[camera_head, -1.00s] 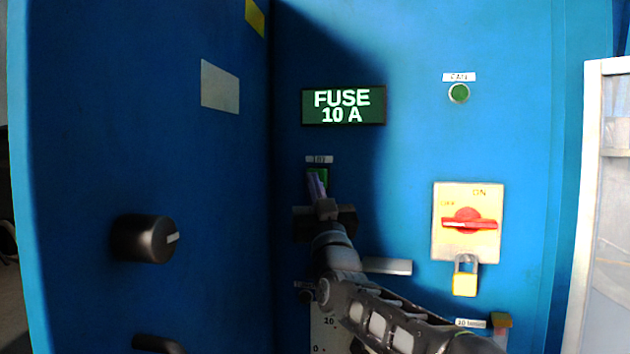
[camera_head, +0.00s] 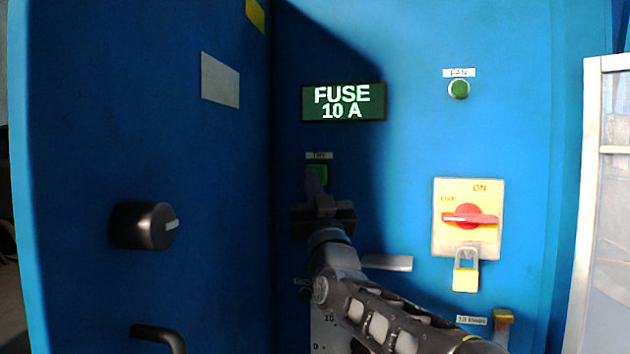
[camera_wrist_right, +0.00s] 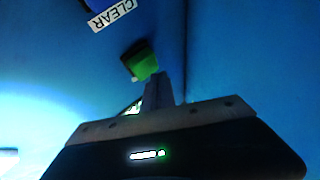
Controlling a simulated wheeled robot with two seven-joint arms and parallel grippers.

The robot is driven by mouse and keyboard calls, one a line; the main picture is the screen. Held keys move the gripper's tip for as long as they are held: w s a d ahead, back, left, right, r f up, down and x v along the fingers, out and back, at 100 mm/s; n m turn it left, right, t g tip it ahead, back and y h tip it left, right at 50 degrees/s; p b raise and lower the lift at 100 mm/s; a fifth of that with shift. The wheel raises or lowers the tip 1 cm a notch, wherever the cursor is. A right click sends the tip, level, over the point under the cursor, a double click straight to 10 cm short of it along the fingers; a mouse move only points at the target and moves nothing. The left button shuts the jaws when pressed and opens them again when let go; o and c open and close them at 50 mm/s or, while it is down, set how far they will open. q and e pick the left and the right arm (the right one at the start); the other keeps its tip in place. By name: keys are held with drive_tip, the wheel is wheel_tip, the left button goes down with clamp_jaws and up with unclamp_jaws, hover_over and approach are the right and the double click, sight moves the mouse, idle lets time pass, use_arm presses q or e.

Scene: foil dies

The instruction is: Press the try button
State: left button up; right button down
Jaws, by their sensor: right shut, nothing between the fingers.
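The try button is a green square button (camera_head: 321,174) on the blue cabinet, under a small white label too blurred to read surely. My right gripper (camera_head: 314,175) is shut and empty, its fingertips in front of the button and covering part of it. In the right wrist view the green button (camera_wrist_right: 143,62) lies just beyond the tips of the shut fingers (camera_wrist_right: 154,80). I cannot tell whether they touch it. My left gripper is not in view.
A lit display (camera_head: 343,102) above reads FUSE 10 A. To the right are a green FAN button (camera_head: 458,89), a red rotary switch (camera_head: 469,215) and a padlock (camera_head: 466,273). The left panel carries a black knob (camera_head: 145,225). A CLEAR label (camera_wrist_right: 111,14) is near the button.

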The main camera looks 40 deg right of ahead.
drive_tip(key=shift+s+a, duration=0.1)
drive_tip(key=shift+a, duration=0.05)
drive_tip(key=shift+s+a+b, duration=0.5)
drive_tip(key=shift+s+a, duration=0.2)
drive_tip(key=shift+a, duration=0.3)
drive_tip(key=shift+s+a+b, duration=0.5)
drive_tip(key=shift+s+a, duration=0.15)
drive_tip(key=shift+a, duration=0.3)
